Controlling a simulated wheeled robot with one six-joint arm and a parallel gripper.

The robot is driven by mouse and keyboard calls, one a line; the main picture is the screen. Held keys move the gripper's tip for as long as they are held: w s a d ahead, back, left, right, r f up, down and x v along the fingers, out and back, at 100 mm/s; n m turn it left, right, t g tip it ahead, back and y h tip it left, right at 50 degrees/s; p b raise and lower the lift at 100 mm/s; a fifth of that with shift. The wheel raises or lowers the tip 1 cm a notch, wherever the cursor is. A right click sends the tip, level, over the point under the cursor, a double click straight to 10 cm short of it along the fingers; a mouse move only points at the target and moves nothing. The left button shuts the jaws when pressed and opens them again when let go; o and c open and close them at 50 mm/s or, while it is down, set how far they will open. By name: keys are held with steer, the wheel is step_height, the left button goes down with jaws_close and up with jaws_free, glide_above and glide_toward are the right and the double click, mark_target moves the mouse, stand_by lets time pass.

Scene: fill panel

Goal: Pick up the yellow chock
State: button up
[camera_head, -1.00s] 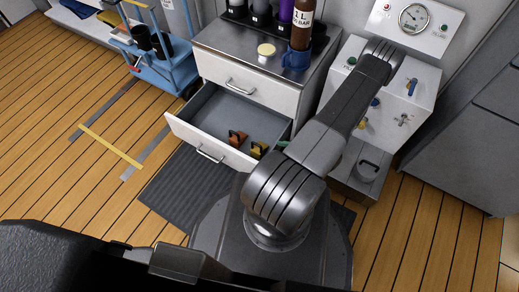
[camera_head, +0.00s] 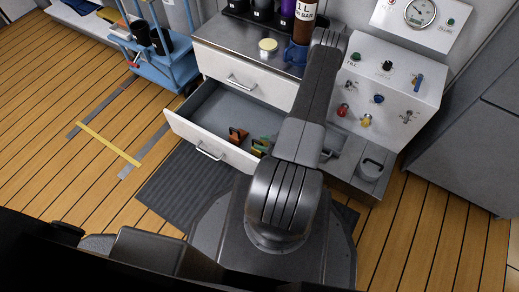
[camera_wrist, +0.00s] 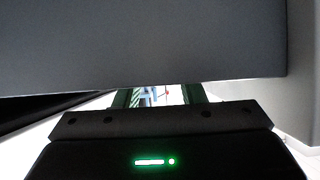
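The yellow chock (camera_head: 257,152) lies in the open drawer (camera_head: 215,112), near its front right corner. It is small in the head view, with a dark green piece right beside it; I cannot tell whether that piece is my gripper's finger. My arm hides part of that corner. In the wrist view my gripper (camera_wrist: 158,95) shows two green fingers standing apart with a bright gap between them. A large grey surface covers the upper part of that view and cuts off the fingertips. The chock does not show there.
An orange chock (camera_head: 238,134) lies left of the yellow one. A closed drawer (camera_head: 245,78) is above, under a counter with a blue mug (camera_head: 295,53). A valve panel (camera_head: 385,95) stands right, a blue cart (camera_head: 165,68) left. The drawer's left half is empty.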

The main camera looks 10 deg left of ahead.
steer(key=shift+w+a+f, duration=0.2)
steer(key=shift+a+f, duration=0.1)
steer(key=shift+a, duration=0.25)
jaws_close()
stand_by(1.1)
